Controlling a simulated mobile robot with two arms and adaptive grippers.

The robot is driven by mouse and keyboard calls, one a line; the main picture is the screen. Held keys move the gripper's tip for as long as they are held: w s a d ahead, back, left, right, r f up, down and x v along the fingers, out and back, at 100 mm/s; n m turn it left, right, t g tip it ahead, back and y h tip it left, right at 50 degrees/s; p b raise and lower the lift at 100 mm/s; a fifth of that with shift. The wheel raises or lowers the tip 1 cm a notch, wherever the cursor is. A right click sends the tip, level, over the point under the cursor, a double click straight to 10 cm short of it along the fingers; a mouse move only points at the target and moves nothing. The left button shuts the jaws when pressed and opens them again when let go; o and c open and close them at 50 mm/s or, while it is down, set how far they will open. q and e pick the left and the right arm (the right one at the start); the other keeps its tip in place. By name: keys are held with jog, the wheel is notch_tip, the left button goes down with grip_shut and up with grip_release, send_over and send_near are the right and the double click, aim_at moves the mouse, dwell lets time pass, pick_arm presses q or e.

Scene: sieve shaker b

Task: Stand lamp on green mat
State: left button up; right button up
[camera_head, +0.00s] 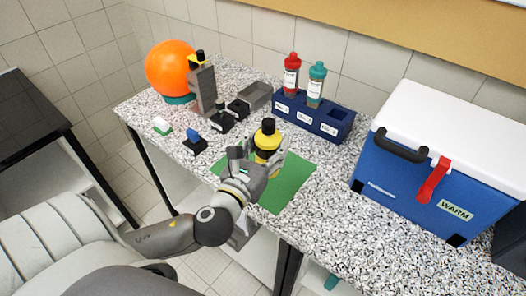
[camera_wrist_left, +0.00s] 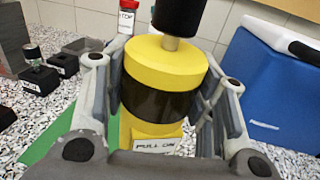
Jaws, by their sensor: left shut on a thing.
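The lamp (camera_head: 267,141) is a yellow cylinder with a black band and a black knob on top. It stands upright over the green mat (camera_head: 290,190); whether its base touches the mat is hidden. My left gripper (camera_head: 258,158) is shut on the lamp. In the left wrist view the lamp (camera_wrist_left: 165,75) fills the middle between the two fingers, with a label reading "PULL ON" low on its front. The green mat also shows at the left of that view (camera_wrist_left: 45,145). My right gripper is in neither view.
A blue rack (camera_head: 312,118) with a red-capped and a teal-capped bottle stands behind the mat. A blue and white cooler (camera_head: 425,165) is at the right. An orange ball (camera_head: 170,68), a grey upright device (camera_head: 203,92) and small blocks are at the left. Speckled counter right of the mat is clear.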

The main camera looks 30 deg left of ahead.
pick_arm(q)
jog(key=shift+w+a+f+b, duration=0.15)
jog(key=shift+w+a+f, duration=1)
jog(key=shift+f, duration=0.65)
jog(key=shift+w+a+f+b, duration=0.2)
jog(key=shift+w+a+f, duration=0.85)
jog(key=shift+f, duration=0.7)
jog(key=shift+w+a+f+b, duration=0.15)
jog(key=shift+w+a+f, duration=1)
jog(key=shift+f, duration=0.65)
jog(key=shift+d, duration=0.15)
jog(key=shift+f, duration=0.15)
jog(key=o, duration=1.3)
